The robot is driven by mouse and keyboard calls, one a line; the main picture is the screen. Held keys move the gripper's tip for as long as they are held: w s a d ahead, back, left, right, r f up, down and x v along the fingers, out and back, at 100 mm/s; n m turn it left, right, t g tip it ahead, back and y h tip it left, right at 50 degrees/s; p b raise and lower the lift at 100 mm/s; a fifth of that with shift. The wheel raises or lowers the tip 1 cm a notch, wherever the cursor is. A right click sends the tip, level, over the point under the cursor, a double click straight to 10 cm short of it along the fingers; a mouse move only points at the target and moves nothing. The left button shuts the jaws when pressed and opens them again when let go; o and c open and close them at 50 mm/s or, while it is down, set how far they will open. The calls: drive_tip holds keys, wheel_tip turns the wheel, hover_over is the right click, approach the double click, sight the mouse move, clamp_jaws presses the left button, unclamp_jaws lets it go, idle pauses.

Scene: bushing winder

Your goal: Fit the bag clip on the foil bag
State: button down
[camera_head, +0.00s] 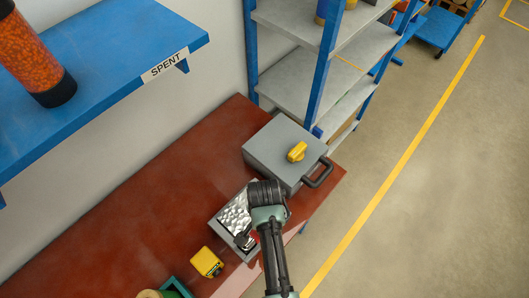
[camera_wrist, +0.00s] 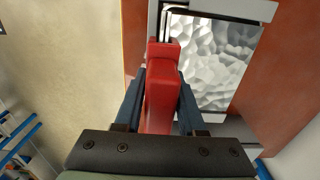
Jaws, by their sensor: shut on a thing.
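The foil bag (camera_head: 236,214) is a crinkled silver sheet in a grey tray (camera_head: 219,226) on the red-brown bench; the foil also shows in the wrist view (camera_wrist: 217,62). My gripper (camera_wrist: 160,95) is shut on a red bag clip (camera_wrist: 161,88). In the head view my arm covers the right part of the tray, and only a bit of red shows by the gripper (camera_head: 250,240). In the wrist view the clip's far end is at the foil's left edge, beside a pale strip. I cannot tell whether the clip grips the bag.
A grey box (camera_head: 275,150) with a yellow knob (camera_head: 297,151) and dark handle stands behind the tray. A yellow block (camera_head: 206,262) and a green container (camera_head: 178,286) are in front. A blue shelf (camera_head: 110,60) marked SPENT overhangs the left. The bench's middle is clear.

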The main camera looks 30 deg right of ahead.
drive_tip(key=shift+f, duration=0.35)
idle(0.3)
drive_tip(key=shift+c, duration=2.1)
unclamp_jaws()
wheel_tip(320, 180, up, 13)
drive_tip(key=b, duration=0.2)
drive_tip(key=shift+b, duration=0.35)
